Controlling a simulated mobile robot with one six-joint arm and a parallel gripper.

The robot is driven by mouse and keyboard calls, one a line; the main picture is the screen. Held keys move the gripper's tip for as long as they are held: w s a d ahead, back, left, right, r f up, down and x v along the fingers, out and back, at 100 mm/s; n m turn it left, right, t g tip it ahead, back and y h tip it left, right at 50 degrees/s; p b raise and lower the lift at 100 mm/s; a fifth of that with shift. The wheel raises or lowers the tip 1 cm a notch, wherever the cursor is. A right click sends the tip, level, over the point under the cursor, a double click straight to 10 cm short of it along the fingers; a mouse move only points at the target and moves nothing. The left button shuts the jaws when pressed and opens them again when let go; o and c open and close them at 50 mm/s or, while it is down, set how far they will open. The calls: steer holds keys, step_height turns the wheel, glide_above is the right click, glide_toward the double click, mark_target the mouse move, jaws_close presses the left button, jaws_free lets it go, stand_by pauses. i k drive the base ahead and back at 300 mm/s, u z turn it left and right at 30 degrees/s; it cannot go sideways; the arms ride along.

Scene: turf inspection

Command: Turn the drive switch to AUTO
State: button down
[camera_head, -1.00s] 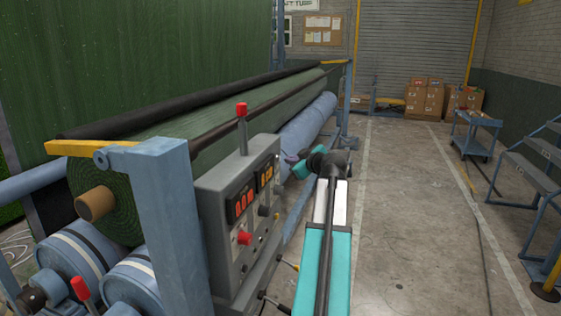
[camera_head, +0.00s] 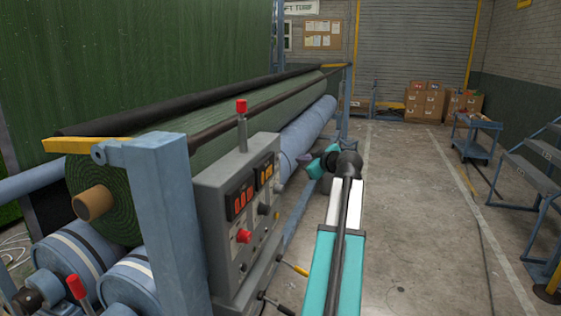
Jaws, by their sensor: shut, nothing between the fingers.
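The grey control box (camera_head: 217,215) stands left of my arm, its front face seen at a steep slant. It carries red and orange lit displays (camera_head: 241,200), a red knob (camera_head: 243,236), a black knob (camera_head: 264,209) and smaller controls. Labels are too small to read, so I cannot tell which is the drive switch or where it points.
A red-topped lever (camera_head: 241,120) rises from the box. A blue upright (camera_head: 165,215) and the green turf roll (camera_head: 120,205) are at left. Yellow-tipped levers (camera_head: 293,267) stick out low. The concrete floor to the right is clear up to a blue cart (camera_head: 474,140) and steps (camera_head: 535,165).

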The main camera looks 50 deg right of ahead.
mark_target(244, 236)
steer(key=z, duration=0.05)
steer(key=k, duration=1)
steer(key=u, duration=0.05)
